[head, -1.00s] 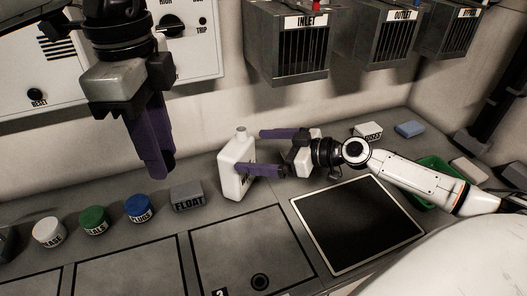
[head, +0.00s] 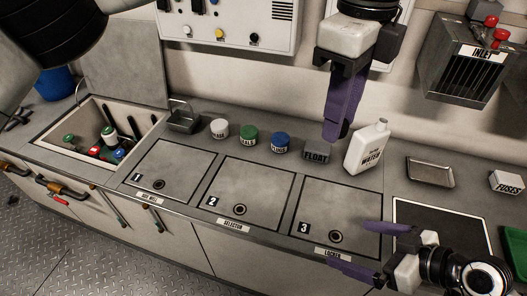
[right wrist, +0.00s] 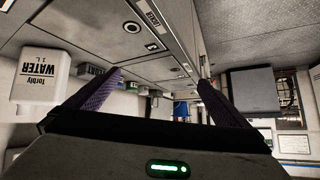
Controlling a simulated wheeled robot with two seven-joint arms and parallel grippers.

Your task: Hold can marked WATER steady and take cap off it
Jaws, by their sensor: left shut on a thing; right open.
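The white can marked WATER (head: 366,149) stands upright on the worktop, right of the grey FLOAT block. Its narrow neck at the top shows no distinct cap. The can also shows upside down at the left of the right wrist view (right wrist: 38,78). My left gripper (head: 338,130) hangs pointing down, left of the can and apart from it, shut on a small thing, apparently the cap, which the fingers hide. My right gripper (head: 352,248) is open and empty at the front right, clear of the can; its fingers also show in the right wrist view (right wrist: 160,85).
The FLOAT block (head: 317,157) sits left of the can. Blue (head: 280,142), green (head: 249,137) and white (head: 219,129) tubs stand further left. A small metal tray (head: 430,173) and a FUSES box (head: 507,183) lie right. The INLET box (head: 468,75) hangs on the wall.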

